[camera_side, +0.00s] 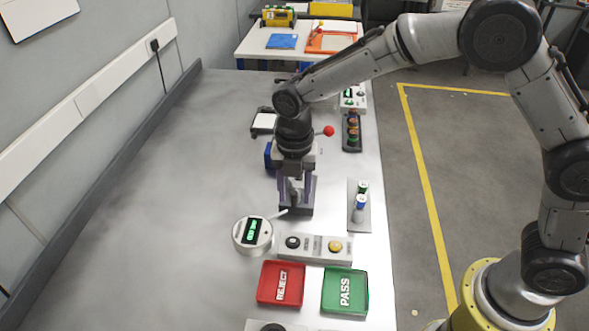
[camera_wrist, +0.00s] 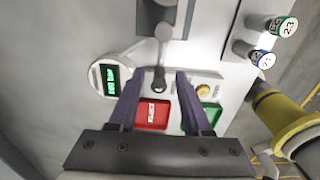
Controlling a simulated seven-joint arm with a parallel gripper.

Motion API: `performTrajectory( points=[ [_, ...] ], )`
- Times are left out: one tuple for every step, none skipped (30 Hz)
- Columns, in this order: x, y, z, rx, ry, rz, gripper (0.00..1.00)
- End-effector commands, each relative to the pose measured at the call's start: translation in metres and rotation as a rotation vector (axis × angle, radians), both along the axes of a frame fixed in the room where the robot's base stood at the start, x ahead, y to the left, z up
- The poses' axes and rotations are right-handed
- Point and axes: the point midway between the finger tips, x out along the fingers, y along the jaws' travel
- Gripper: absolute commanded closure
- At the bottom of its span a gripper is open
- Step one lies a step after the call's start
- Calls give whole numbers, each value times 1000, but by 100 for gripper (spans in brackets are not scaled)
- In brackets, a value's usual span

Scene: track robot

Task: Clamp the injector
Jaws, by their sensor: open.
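My gripper (camera_side: 295,200) points down over a dark fixture (camera_side: 300,208) near the middle of the bench in the side view. Its two purple fingers are apart. In the wrist view the open gripper (camera_wrist: 160,77) has a grey lever-like part (camera_wrist: 163,50) with a rounded end showing between the fingertips; I cannot tell whether they touch it. A red ball knob (camera_side: 328,131) stands out to the right of my wrist. No injector is clearly identifiable in the fixture. Two labelled cylinders, one with a blue end (camera_side: 361,202) and one with a green end (camera_side: 363,187), stand in a grey rack (camera_side: 355,220).
A round gauge (camera_side: 252,236) with a green display sits left of the fixture. A two-button panel (camera_side: 315,247), a red REJECT tray (camera_side: 270,284) and a green PASS tray (camera_side: 345,291) lie in front. A dark holder (camera_side: 352,133) stands behind right. The bench's left side is clear.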

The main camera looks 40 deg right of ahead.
Motion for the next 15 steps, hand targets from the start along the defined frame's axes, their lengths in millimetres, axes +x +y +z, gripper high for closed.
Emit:
performTrajectory(
  points=[
    [1,0,8,1,-4,0,51],
    [1,0,13,2,-5,0,51],
    [1,0,20,3,-6,0,51],
    [1,0,26,2,-6,0,51],
    [1,1,32,3,-6,0,51],
    [1,1,41,2,-6,0,51],
    [1,0,48,2,-6,0,51],
    [1,1,55,3,-7,0,51],
    [1,0,64,2,-6,0,51],
    [1,0,70,2,-5,0,51],
    [1,0,77,2,-6,0,51],
    [1,0,85,3,-6,0,51],
    [1,0,91,1,-4,0,51],
    [1,0,96,2,-5,0,51],
    [1,0,103,2,-5,0,51]
  ],
)
